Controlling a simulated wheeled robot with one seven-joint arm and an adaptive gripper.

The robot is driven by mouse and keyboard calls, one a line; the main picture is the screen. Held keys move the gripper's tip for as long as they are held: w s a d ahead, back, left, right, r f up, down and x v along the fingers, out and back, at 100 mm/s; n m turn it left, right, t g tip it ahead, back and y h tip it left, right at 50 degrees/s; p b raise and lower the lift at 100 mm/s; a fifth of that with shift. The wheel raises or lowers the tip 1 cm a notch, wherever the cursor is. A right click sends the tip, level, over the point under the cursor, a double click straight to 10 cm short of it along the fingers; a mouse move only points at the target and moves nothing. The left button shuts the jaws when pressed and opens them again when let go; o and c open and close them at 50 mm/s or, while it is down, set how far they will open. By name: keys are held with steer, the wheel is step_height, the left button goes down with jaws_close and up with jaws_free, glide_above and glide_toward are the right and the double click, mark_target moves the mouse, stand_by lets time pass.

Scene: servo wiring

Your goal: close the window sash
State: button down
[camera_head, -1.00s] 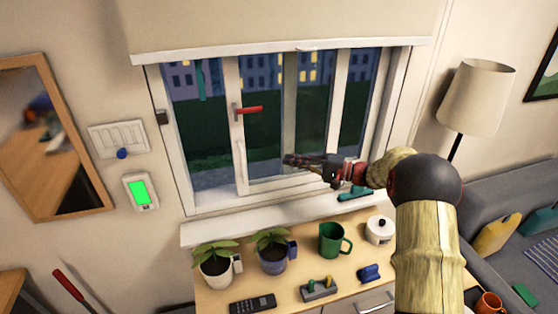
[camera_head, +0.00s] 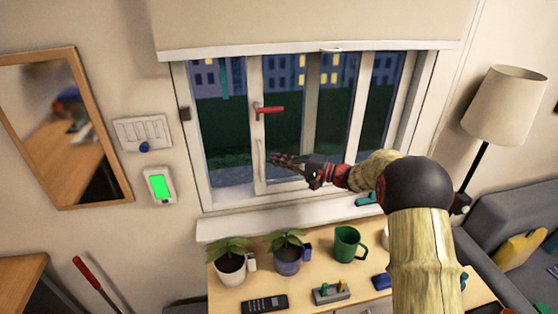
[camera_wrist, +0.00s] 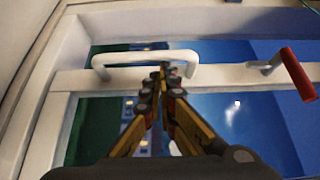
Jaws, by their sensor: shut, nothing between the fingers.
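The window sash has a white frame; its left upright (camera_head: 257,135) stands away from the left jamb, with a gap between them. A red lever handle (camera_head: 270,110) sits on this upright, and it also shows in the wrist view (camera_wrist: 298,75). A white bow handle (camera_head: 262,160) is lower on the same upright and crosses the wrist view (camera_wrist: 135,58). My gripper (camera_head: 273,159) is shut and empty, just right of the bow handle. In the wrist view its fingertips (camera_wrist: 163,70) overlap the handle's loop. I cannot tell whether they touch it.
A sill (camera_head: 300,217) runs below the window. Plants (camera_head: 230,262), a green mug (camera_head: 349,243) and a remote (camera_head: 265,304) stand on the cabinet below. A thin green strip (camera_head: 225,78) hangs in the left gap. A lamp (camera_head: 505,105) stands right.

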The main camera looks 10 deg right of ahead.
steer(key=shift+a, duration=0.1)
steer(key=a+b, duration=0.8)
steer(key=a, duration=0.9)
steer(key=shift+s, duration=0.3)
